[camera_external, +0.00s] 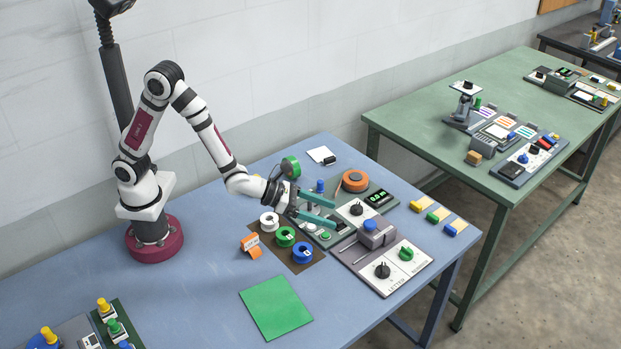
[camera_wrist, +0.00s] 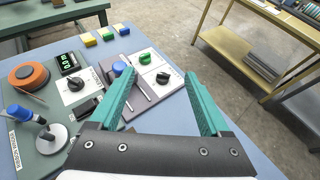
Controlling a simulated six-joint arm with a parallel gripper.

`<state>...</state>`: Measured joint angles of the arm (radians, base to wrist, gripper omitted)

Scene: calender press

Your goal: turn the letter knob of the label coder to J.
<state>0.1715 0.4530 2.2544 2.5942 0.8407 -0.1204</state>
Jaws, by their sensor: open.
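The label coder (camera_external: 354,258) is a grey unit at the right end of the blue table, with a white panel that also shows in the wrist view (camera_wrist: 153,66). Its black knob (camera_external: 382,271) sits beside the word LETTER; a green knob (camera_external: 406,254) sits beside the other dial. In the wrist view the black knob (camera_wrist: 163,78) appears between my fingertips, farther off, with the green knob (camera_wrist: 144,58) behind it. My gripper (camera_external: 333,212) is open and empty, above the table and apart from the knob. The letter the knob points to is too small to read.
A blue-topped block (camera_external: 371,234) stands on the coder near the knobs. Beside it is a green panel with a black dial (camera_external: 356,208) and orange roll (camera_external: 355,181). Tape rolls (camera_external: 285,237) and a green sheet (camera_external: 275,307) lie left of the coder.

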